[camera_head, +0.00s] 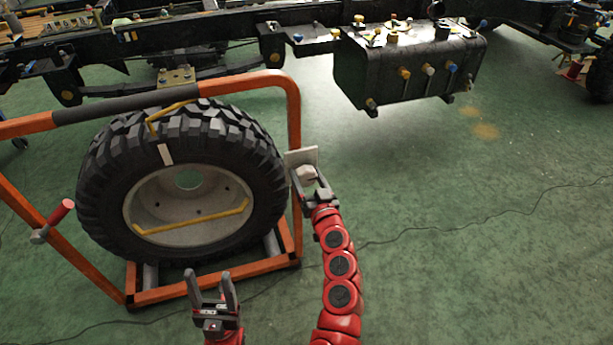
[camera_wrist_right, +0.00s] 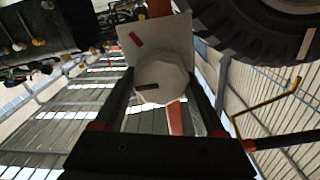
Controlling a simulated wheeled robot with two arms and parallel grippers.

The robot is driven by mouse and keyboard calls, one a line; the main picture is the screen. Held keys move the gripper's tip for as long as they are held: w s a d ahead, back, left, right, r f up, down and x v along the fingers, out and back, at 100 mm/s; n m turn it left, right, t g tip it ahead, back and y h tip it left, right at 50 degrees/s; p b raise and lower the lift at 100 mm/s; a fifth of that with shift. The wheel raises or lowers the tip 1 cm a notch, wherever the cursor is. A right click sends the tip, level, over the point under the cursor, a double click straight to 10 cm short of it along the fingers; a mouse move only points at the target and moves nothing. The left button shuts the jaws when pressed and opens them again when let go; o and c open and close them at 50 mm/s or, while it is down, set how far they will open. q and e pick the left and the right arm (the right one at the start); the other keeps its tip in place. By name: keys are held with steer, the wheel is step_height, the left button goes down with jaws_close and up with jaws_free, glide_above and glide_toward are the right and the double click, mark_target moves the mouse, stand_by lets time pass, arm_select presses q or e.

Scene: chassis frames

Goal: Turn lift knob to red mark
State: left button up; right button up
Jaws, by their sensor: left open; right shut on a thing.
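The lift knob (camera_head: 306,174) is a pale, many-sided knob on a light plate (camera_head: 303,156) fixed to the right post of the orange frame. In the right wrist view the knob (camera_wrist_right: 162,80) fills the space between the fingers, with a dark mark (camera_wrist_right: 148,86) on its face. A red mark (camera_wrist_right: 137,40) sits on the plate at the knob's upper left; the dark mark is not lined up with it. My right gripper (camera_head: 314,190) is shut on the knob. My left gripper (camera_head: 213,287) is open and empty, low in front of the wheel.
A big tyred wheel (camera_head: 181,184) stands inside the orange frame (camera_head: 294,110), which has a red-handled crank (camera_head: 61,212) at left. A black chassis with a box-like tank (camera_head: 410,65) runs behind. A thin cable (camera_head: 480,213) crosses the green floor, which is open at right.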

steer(key=m, duration=0.6)
steer(key=shift+d+f, duration=0.1)
steer(key=shift+f, duration=0.05)
steer(key=m, duration=0.5)
steer(key=shift+f+m+p, duration=0.1)
steer(key=shift+m+p, duration=0.3)
steer(key=o, duration=1.3)
steer(key=p+v, duration=0.2)
steer(key=v, duration=1.5)
steer(key=shift+s, duration=0.2)
steer(key=shift+d, duration=0.1)
